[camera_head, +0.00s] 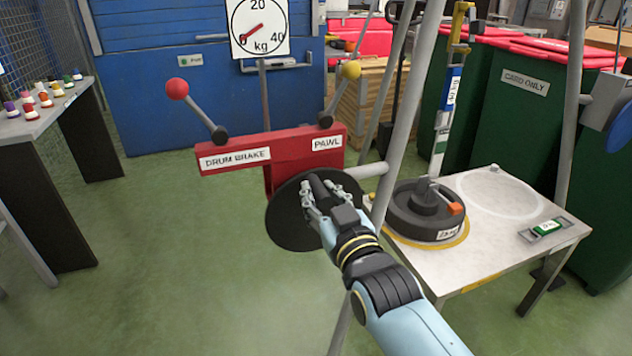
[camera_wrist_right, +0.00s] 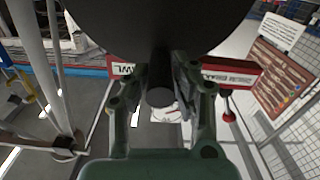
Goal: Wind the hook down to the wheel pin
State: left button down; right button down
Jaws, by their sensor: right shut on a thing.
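My right gripper (camera_head: 312,194) is shut on the dark crank handle (camera_wrist_right: 160,90) that stands out from the black round disc (camera_head: 285,222). In the right wrist view, the gripper's fingers (camera_wrist_right: 160,100) lie on both sides of the handle. A striped post (camera_head: 447,110) rises behind the wheel. I cannot clearly make out the hook among the parts above the wheel. My left gripper is not in view.
The red winch bar (camera_head: 290,149) carries a red-knobbed drum brake lever (camera_head: 178,90) and a yellow-knobbed pawl lever (camera_head: 350,71).

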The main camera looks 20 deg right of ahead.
jog(key=shift+a+f+n, duration=0.15)
jog(key=shift+a+n, duration=0.25)
jog(key=shift+a, duration=0.15)
